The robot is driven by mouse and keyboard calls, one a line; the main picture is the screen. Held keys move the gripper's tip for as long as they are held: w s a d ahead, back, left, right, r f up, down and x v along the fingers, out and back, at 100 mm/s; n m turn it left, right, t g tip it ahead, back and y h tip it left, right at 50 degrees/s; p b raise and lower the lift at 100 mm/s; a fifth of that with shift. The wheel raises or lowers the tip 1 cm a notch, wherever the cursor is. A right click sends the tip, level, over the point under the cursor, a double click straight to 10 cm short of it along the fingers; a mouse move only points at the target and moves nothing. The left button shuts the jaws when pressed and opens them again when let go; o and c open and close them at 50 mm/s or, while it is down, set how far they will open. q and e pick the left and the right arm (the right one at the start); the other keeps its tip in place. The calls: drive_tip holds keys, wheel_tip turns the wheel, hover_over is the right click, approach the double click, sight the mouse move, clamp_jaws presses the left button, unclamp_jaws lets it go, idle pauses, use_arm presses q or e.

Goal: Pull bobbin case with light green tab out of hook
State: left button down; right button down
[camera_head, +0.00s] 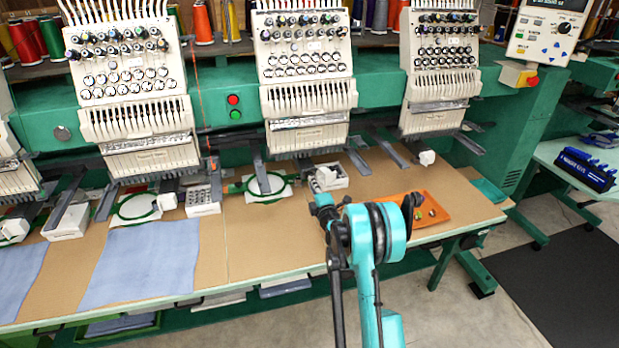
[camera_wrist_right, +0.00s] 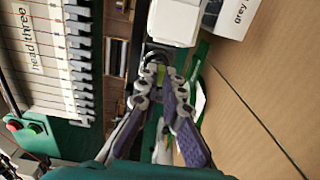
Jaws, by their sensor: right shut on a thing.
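In the right wrist view, the fingers of my right gripper (camera_wrist_right: 161,76), with purple-grey pads, are closed together below the head labelled "head three". A small light green tab (camera_wrist_right: 161,73) shows between the fingertips, so the gripper is shut on the bobbin case by its tab. A dark, shiny rounded hook (camera_wrist_right: 155,55) lies right at the fingertips. The rest of the case is mostly hidden, and I cannot tell whether it is still seated in the hook. In the head view, my right arm reaches to the table edge and hides most of its gripper. My left gripper is not in view.
A white block (camera_wrist_right: 174,22) and a white box marked "grey" (camera_wrist_right: 230,16) sit close beside the fingertips. An orange tray (camera_head: 435,222) with small items lies at the table's right end. Blue cloth (camera_head: 140,262) lies at left; the brown tabletop (camera_head: 270,240) between is clear.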

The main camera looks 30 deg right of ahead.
drive_tip(key=shift+s+a, duration=0.15)
drive_tip(key=shift+s, duration=0.55)
drive_tip(key=s, duration=0.1)
drive_tip(key=s+r, duration=0.1)
drive_tip(key=s+a+r, duration=0.1)
drive_tip(key=shift+s, duration=0.4)
